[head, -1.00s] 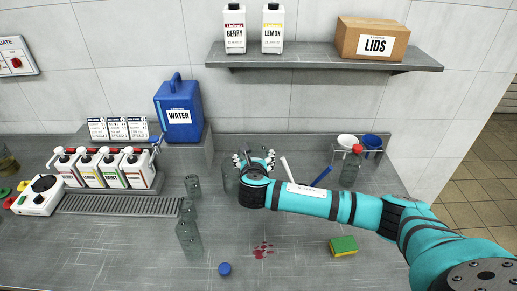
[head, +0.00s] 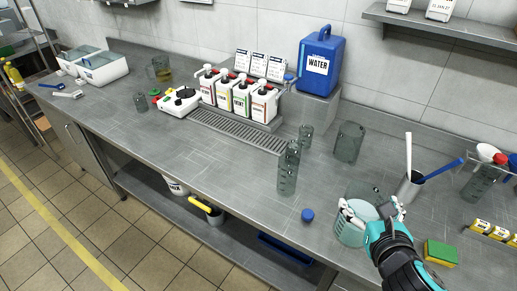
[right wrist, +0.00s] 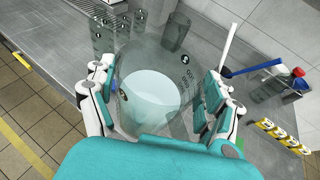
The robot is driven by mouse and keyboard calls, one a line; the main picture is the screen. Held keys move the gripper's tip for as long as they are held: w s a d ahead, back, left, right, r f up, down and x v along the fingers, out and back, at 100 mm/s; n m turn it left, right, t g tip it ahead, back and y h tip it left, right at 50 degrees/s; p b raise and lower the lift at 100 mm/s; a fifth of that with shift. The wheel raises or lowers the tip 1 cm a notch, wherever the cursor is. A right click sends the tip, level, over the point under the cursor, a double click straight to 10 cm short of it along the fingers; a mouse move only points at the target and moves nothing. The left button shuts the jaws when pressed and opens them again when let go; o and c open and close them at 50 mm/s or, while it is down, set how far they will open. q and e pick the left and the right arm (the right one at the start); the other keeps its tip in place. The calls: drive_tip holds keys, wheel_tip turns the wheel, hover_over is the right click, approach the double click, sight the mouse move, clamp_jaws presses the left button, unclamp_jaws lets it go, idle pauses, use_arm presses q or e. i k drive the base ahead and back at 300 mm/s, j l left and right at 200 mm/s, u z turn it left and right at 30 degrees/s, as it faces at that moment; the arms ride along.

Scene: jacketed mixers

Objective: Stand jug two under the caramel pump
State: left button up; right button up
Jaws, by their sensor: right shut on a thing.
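My right gripper (head: 372,208) is shut around a clear jug (head: 351,231) with pale liquid in it, near the counter's front edge. In the right wrist view the jug (right wrist: 152,98) sits upright between the two fingers; I cannot read its badge for a number. Whether it touches the counter is unclear. Several white pump bottles (head: 238,98) with coloured labels stand in a row behind a grated drip tray (head: 222,128), left of the gripper. I cannot tell which one is caramel. No jug stands on the tray. My left gripper is not in view.
Between gripper and pumps stand clear vessels: a tall one (head: 288,172), a small one (head: 305,135) and a wide one (head: 348,143). A blue cap (head: 308,215) lies in front. A utensil cup (head: 411,188) and a sponge (head: 440,253) are to the right. The front counter left is clear.

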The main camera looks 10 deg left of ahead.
sight(253, 141)
drive_tip(key=k+u, duration=0.1)
drive_tip(key=u, duration=0.3)
drive_tip(key=k+u, duration=0.1)
drive_tip(key=u, duration=0.25)
drive_tip(key=j+u, duration=0.1)
drive_tip(key=u, duration=0.3)
drive_tip(key=i+l+u, duration=0.1)
drive_tip(key=l, duration=0.25)
drive_tip(key=i+l, duration=0.15)
drive_tip(key=l, duration=0.15)
drive_tip(key=i+l+u, duration=0.15)
drive_tip(key=l, duration=0.2)
drive_tip(key=i+l+u, duration=0.1)
drive_tip(key=l, duration=0.25)
